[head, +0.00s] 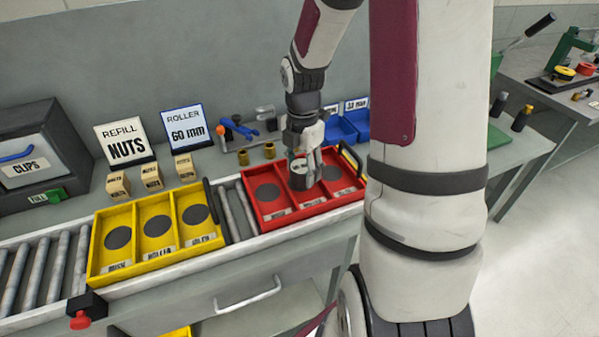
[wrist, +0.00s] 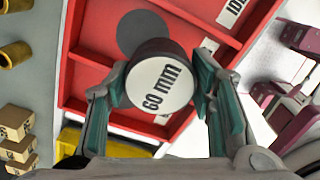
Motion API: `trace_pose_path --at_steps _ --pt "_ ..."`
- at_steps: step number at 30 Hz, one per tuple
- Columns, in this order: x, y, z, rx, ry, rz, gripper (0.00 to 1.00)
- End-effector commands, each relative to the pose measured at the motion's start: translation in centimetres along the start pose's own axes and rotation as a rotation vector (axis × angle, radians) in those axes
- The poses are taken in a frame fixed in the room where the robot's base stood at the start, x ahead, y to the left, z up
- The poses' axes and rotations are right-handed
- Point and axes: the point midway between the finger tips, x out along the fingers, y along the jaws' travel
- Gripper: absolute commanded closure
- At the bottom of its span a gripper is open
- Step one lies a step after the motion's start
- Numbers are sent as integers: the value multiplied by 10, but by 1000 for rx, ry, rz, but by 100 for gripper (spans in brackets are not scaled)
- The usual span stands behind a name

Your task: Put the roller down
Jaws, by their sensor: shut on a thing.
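My gripper (head: 308,165) is shut on the roller (head: 299,178), a dark cylinder with a pale end. In the wrist view the roller (wrist: 158,86) reads "60 mm" on that end, between the two greenish finger pads. The red carrier (head: 300,219) is below it, with three compartments and dark round marks. In the head view the roller overlaps the middle compartment. The wrist view shows a dark round mark (wrist: 143,33) beside the roller, on the red floor. I cannot tell whether the roller touches the floor. The middle compartment's label is partly hidden.
A yellow carrier (head: 97,268) with three empty compartments stands to the left on the roller conveyor (head: 45,270). Signs read "REFILL NUTS" (head: 125,143) and "ROLLER 60 mm" (head: 187,125). Small blocks and brass pieces stand behind the carriers. Blue bins (head: 343,128) are behind the red carrier.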

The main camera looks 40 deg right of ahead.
Motion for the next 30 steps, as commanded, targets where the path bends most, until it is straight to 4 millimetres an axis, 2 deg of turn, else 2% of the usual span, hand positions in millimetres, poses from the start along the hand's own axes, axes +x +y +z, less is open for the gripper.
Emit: trace_pose_path --at_steps 3,6,10,17,28,29,30 --pt "2 14 12 -1 0 0 89" --pt "2 20 16 -1 0 0 89" --pt "9 20 17 -2 1 -2 89" --pt "37 19 17 -2 1 -3 89" --pt "40 20 17 -1 0 -1 89" --pt "40 20 17 -2 0 -1 44" --pt "40 20 17 -1 0 -1 43"
